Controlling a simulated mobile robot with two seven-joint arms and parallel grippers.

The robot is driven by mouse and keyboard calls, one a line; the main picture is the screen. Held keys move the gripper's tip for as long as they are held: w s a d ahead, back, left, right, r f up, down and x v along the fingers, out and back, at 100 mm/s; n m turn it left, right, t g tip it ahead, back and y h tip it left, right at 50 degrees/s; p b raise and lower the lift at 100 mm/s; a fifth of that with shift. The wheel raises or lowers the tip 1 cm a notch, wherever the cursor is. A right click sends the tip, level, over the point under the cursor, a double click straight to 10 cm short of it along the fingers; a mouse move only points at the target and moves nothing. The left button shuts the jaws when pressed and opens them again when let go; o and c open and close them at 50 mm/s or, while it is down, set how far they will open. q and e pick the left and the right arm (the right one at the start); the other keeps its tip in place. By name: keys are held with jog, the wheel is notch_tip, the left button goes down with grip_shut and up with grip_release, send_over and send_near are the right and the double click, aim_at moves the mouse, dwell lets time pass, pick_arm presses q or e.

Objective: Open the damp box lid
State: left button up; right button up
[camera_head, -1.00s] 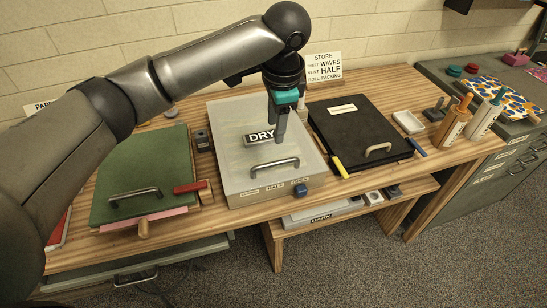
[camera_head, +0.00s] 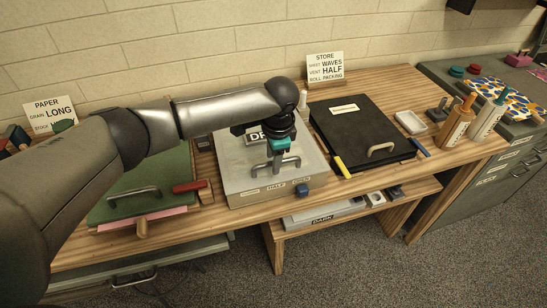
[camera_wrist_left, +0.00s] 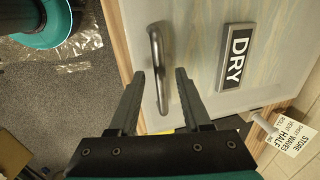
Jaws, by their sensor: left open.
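The damp box appears to be the pale box with a clouded lid (camera_head: 238,178) in the middle of the bench; its lid lies shut. A DRY plate (camera_wrist_left: 236,57) lies on the lid. A metal bar handle (camera_wrist_left: 157,65) is near the lid's front edge; the gripper partly covers it in the head view. My left gripper (camera_head: 277,168) points down over the handle. In the wrist view its fingers (camera_wrist_left: 158,95) are apart and empty, with the handle showing between and beyond them. I cannot tell whether they touch it. My right gripper is not in view.
A green-lidded box (camera_head: 130,207) with a red bar stands left. A black box (camera_head: 350,150) with a yellow marker stands close on the right. A blue knob (camera_head: 302,190) sits at the pale box's front. Sign cards (camera_head: 325,68) stand at the back.

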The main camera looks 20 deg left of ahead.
pick_arm(q)
grip_shut()
dwell(1.4)
